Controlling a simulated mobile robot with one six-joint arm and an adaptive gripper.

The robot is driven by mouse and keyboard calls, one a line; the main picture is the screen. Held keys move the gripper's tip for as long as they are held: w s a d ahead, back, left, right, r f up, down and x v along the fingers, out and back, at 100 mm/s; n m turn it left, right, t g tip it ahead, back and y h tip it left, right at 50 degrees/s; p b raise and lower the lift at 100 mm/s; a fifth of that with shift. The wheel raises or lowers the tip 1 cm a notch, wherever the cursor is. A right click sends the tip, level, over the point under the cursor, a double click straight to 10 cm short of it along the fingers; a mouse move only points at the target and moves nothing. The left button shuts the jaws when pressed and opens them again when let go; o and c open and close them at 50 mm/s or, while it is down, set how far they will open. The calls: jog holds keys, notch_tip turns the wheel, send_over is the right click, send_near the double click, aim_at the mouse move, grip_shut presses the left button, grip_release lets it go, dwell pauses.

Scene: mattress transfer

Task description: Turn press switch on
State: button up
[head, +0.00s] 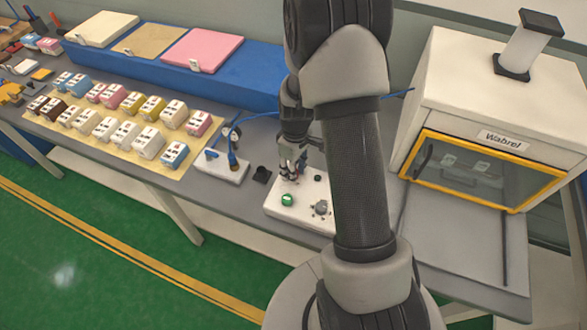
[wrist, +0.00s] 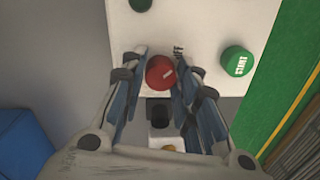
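A white control box (head: 277,209) stands on the grey bench, partly hidden by my arm. It carries a green START button (wrist: 237,62), also seen in the head view (head: 288,200), and a red round knob (wrist: 160,72). A darker green button (wrist: 141,4) is cut off at the top of the wrist view. A grey dial (head: 321,207) sits near the box's front edge. My gripper (wrist: 159,50) is open over the box; its fingers flank the red knob. I cannot tell whether they touch it. The START button lies right of the fingers in the wrist view.
A small black object (head: 262,175) and a white block with a blue handle (head: 222,167) stand left of the box. Several coloured blocks cover a tan mat (head: 103,150). A white Wabrel machine (head: 478,82) with a yellow-framed window stands right.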

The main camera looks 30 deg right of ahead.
jog(key=c, duration=0.5)
jog(key=shift+m, duration=0.3)
jog(key=shift+c, duration=0.3)
jog(key=m, duration=0.3)
jog(key=shift+m, duration=0.3)
jog(key=m, duration=0.3)
jog(key=shift+m+p, duration=0.3)
jog(key=shift+p, duration=0.1)
jog(key=m+p, duration=0.1)
jog(key=m, duration=0.4)
jog(key=shift+s, duration=0.1)
jog(key=m+p, duration=0.1)
jog(key=m, duration=0.4)
jog(key=shift+t, duration=0.3)
